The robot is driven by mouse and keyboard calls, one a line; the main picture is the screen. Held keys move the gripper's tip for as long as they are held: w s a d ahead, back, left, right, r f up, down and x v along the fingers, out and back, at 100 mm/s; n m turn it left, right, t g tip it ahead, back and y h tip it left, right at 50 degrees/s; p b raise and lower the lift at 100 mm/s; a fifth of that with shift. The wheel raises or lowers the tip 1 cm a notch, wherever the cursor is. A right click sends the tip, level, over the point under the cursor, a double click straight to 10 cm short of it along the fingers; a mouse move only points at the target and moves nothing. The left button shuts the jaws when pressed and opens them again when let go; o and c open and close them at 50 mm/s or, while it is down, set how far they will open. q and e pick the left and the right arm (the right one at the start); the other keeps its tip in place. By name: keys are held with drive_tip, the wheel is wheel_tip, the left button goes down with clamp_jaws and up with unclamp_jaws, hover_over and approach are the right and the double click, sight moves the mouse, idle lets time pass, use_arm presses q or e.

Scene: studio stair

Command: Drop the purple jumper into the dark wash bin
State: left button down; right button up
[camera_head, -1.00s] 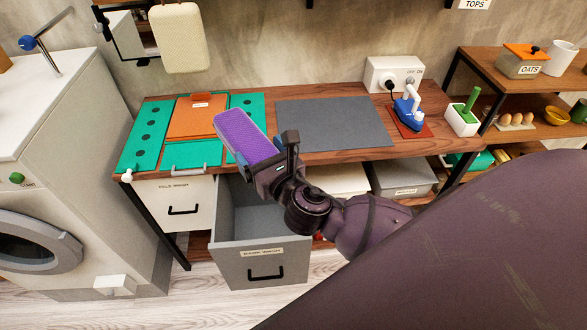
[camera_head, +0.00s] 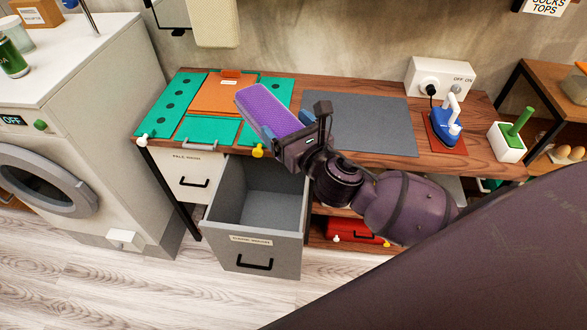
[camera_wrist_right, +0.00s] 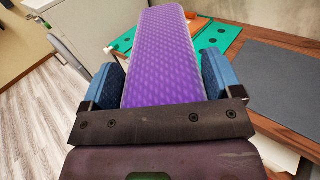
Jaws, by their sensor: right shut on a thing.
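The purple jumper (camera_head: 268,110) is a flat, oblong textured bundle. My right gripper (camera_head: 290,128) is shut on it, and the jumper sticks out past the fingers. In the right wrist view the jumper (camera_wrist_right: 165,58) lies between two blue finger pads. In the head view they appear over the table's front edge, above and behind the dark wash bin (camera_head: 255,255). That bin is a grey, pulled-out drawer with a pale label too small to read surely. Its visible inside looks empty. My left gripper is not in view.
A white pale wash bin (camera_head: 190,178) is shut, left of the grey one. The wooden table (camera_head: 350,160) holds a green and orange folding board (camera_head: 220,95), a grey mat (camera_head: 360,125) and a blue iron (camera_head: 446,128). A washing machine (camera_head: 70,130) stands left.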

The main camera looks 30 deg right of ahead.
drive_tip(key=w+f+n+y+b, duration=0.1)
drive_tip(key=w+f+n+g+y+b, duration=0.1)
drive_tip(key=f+y+b, duration=0.1)
drive_tip(key=w+d+f+n+y+b, duration=0.1)
drive_tip(key=f+y+b, duration=0.1)
drive_tip(key=shift+n+g, duration=0.3)
wheel_tip(320, 180, down, 19)
drive_tip(key=w+d+n+g+y+b, duration=0.1)
drive_tip(key=n+g+y+b, duration=0.5)
drive_tip(key=b, duration=0.7)
drive_tip(key=shift+d+y, duration=0.3)
drive_tip(key=shift+y, duration=0.6)
drive_tip(key=o, duration=0.9)
drive_tip(key=shift+r, duration=0.1)
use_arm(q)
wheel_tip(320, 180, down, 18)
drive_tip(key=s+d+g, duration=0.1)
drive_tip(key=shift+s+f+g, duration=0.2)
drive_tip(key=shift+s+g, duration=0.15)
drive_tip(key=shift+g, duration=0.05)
use_arm(e)
drive_tip(key=v, duration=1)
drive_tip(key=shift+d, duration=0.35)
drive_tip(key=shift+s, duration=0.15)
